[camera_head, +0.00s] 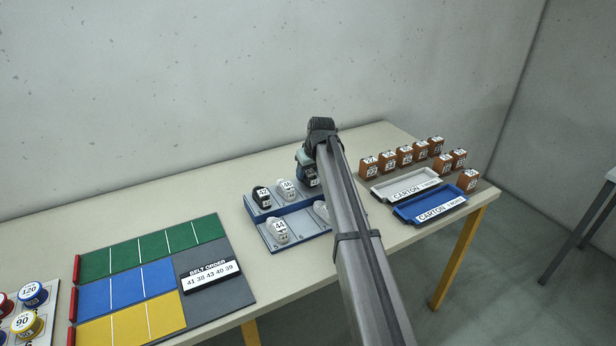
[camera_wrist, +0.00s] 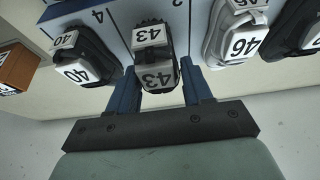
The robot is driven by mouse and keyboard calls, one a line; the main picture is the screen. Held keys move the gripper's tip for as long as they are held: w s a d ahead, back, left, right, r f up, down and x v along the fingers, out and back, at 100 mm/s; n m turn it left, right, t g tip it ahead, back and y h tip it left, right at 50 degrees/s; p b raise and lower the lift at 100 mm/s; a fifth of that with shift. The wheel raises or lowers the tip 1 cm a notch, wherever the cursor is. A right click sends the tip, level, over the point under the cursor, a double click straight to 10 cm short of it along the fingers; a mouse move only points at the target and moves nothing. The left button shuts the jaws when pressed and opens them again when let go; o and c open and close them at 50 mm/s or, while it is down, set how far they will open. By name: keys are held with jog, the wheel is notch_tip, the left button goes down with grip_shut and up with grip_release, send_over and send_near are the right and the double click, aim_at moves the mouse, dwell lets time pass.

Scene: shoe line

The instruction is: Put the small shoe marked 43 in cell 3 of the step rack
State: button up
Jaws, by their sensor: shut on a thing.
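The small dark shoe marked 43 (camera_wrist: 155,78) is between the two blue fingers of my gripper (camera_wrist: 160,88) in the wrist view, which are shut on it. It is at the step rack's (camera_head: 292,203) upper step, between a shoe marked 40 (camera_wrist: 80,70) and a white shoe marked 46 (camera_wrist: 236,42). A 4 is printed by the 40 shoe; the number beside the 43 shoe is cut off at the frame edge. Whether the shoe bears on the step, I cannot tell. In the head view my arm hides part of the rack.
A dark shoe marked 42 (camera_head: 262,197) stands on the upper step's left end. A white shoe marked 44 (camera_head: 278,230) is on the lower step, another half hidden by my arm. White (camera_head: 405,185) and blue (camera_head: 430,204) carton trays and several brown boxes lie to the right.

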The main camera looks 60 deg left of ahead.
jog(key=shift+f, duration=0.9)
jog(key=shift+f, duration=0.1)
jog(key=o, duration=1)
jog(key=shift+o, duration=0.2)
jog(key=v, duration=1.2)
jog(key=shift+d, duration=0.1)
